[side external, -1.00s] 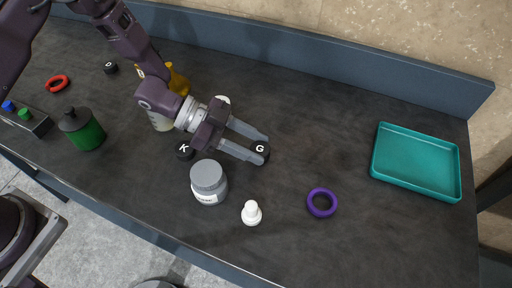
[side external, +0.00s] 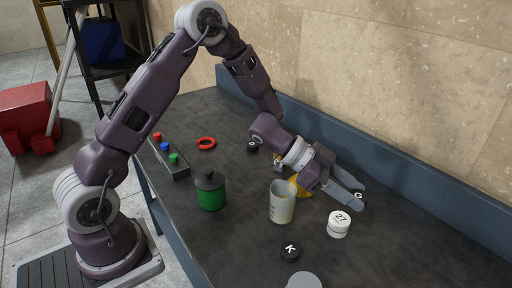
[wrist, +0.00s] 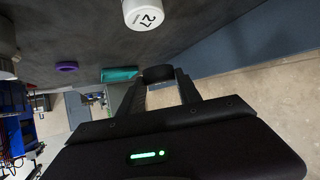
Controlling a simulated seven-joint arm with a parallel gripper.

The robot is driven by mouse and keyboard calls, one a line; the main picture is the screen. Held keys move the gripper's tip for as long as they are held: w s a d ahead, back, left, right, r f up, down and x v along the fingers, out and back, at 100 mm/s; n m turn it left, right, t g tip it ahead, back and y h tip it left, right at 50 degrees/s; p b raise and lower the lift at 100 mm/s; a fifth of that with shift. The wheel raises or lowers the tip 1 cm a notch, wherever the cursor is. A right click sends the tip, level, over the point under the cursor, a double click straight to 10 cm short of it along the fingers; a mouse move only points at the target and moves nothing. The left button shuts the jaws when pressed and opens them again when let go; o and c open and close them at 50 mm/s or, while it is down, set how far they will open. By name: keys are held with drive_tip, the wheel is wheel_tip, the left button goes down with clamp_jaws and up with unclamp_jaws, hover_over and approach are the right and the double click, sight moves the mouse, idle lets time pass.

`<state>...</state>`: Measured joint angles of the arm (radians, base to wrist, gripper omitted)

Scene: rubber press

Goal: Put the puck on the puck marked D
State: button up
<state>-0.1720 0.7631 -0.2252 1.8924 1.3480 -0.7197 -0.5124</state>
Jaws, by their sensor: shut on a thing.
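My gripper (side external: 359,198) is shut on the black puck marked G (side external: 358,194). The wrist view shows this puck (wrist: 158,73) dark between the two fingertips. Its height over the table is hard to tell. The black puck marked D (side external: 252,146) lies on the table near the back wall, left of my gripper, with its top bare. Another black puck marked K (side external: 290,252) lies at the front.
A white container marked 27 (side external: 339,224), a beaker (side external: 282,202) and a partly hidden yellow flask (side external: 301,187) stand close to my gripper. A green bottle (side external: 210,194), button box (side external: 172,160) and red ring (side external: 206,143) are left. A teal tray (wrist: 118,74) and purple ring (wrist: 66,67) show too.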

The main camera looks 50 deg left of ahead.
drive_tip(key=w+a+n+t+y, duration=0.3)
drive_tip(key=w+a+n, duration=0.1)
drive_tip(key=a, duration=0.7)
drive_tip(key=r+n+t+y, duration=0.2)
drive_tip(key=n+y, duration=0.7)
hover_over(249, 145)
wheel_tip(249, 145, down, 10)
drive_tip(key=shift+r, duration=0.2)
drive_tip(key=shift+f, duration=0.2)
drive_tip(key=o, duration=1.3)
drive_tip(key=shift+f, duration=0.1)
drive_tip(key=shift+o, duration=0.2)
